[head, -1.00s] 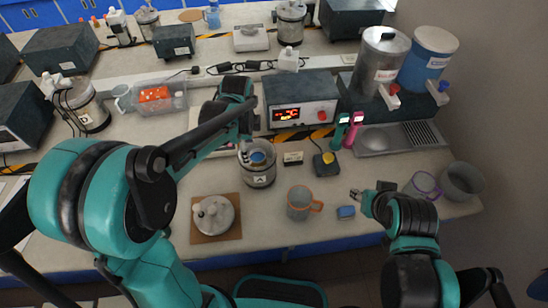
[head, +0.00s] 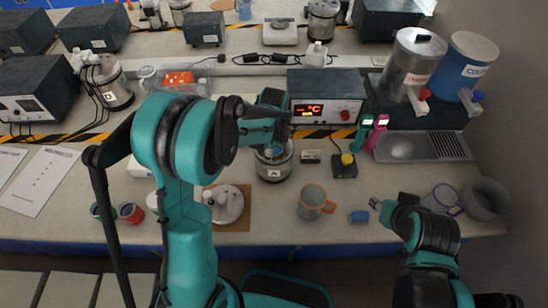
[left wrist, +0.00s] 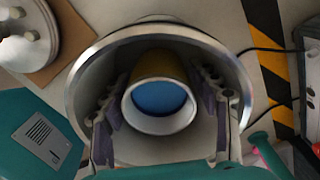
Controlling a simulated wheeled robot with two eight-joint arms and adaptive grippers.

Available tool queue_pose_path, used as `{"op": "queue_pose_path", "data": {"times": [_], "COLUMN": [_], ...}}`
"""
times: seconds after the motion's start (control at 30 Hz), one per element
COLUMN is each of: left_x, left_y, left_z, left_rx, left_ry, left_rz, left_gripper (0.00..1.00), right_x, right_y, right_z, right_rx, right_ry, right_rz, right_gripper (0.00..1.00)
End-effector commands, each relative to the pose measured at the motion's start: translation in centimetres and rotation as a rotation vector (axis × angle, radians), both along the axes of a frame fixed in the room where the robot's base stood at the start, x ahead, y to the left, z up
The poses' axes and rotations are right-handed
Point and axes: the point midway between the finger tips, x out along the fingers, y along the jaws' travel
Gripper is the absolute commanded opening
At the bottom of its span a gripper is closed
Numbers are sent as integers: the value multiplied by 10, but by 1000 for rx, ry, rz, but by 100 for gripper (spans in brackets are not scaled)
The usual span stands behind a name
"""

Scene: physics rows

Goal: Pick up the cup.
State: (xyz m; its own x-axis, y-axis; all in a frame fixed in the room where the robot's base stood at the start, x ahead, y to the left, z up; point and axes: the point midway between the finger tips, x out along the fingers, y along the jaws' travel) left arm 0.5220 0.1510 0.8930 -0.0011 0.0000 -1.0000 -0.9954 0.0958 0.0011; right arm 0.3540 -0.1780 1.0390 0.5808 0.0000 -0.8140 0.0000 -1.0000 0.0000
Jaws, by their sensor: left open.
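A cup (left wrist: 160,100) with a white rim, blue inside and a yellowish outer side stands inside a round metal container (head: 273,174) marked A. The container's wide rim (left wrist: 232,62) encircles it in the left wrist view. My left gripper (head: 271,150) is at the container's mouth. In the wrist view its two fingers are open, one on each side of the cup, with small gaps visible. The cup is mostly hidden in the head view.
Behind are a heater box with red digits (head: 328,105) and a yellow-knobbed switch (head: 346,165). A purple-handled mug (head: 440,198) is at the right.

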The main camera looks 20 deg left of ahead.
Motion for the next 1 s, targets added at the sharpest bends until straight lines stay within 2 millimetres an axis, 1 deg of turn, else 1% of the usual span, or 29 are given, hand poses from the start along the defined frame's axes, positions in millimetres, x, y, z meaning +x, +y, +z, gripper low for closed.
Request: {"op": "queue_pose_path", "data": {"times": [0.13,0.17,0.2,0.27,0.3,0.33,0.57,0.67,0.77,1.0], "left_x": [0,0,0,0,0,0,0,0,0,0], "left_y": [0,0,0,0,0,0,0,0,0,0], "left_z": [1,1,1,1,1,1,1,7,22,73], "left_rx": [0,0,0,0,0,0,0,0,0,0], "left_ry": [0,0,0,0,0,0,0,0,0,0], "left_rz": [1,1,1,1,1,1,1,1,1,1], "left_gripper": [61,58,48,32,21,15,15,15,15,15], "right_x": [0,0,0,0,0,0,0,0,0,0], "right_y": [0,0,0,0,0,0,0,0,0,0], "right_z": [1,1,1,1,1,1,1,3,10,27], "right_rx": [0,0,0,0,0,0,0,0,0,0], "right_ry": [0,0,0,0,0,0,0,0,0,0], "right_rz": [0,0,0,0,0,0,0,0,0,0], "right_gripper": [40,40,40,40,40,40,40,40,40,40]}}
